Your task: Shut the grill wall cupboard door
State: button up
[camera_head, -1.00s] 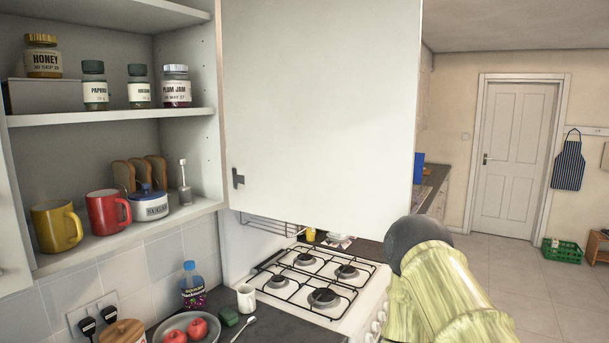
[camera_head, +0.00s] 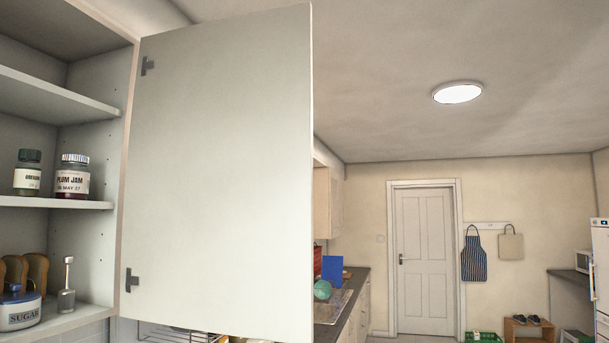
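The wall cupboard door (camera_head: 220,170) stands wide open, swung out from the cupboard's right side on two dark hinges. I see its plain pale inner face. The open cupboard (camera_head: 50,204) is at the left, with its shelves and contents showing. The door's outer face and any handle are hidden from this side. My gripper is not in view.
On the shelves are a plum jam jar (camera_head: 72,177), a green-lidded jar (camera_head: 28,172) and a sugar pot (camera_head: 20,308). A wire rack (camera_head: 180,334) shows below the door. A worktop with a sink (camera_head: 332,306) lies beyond. The room right of the door is open.

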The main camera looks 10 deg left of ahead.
aim_at(218, 230)
jog(key=z, duration=0.9)
jog(key=i, duration=3.2)
jog(key=u, duration=4.1)
jog(key=i, duration=0.5)
jog(key=u, duration=0.05)
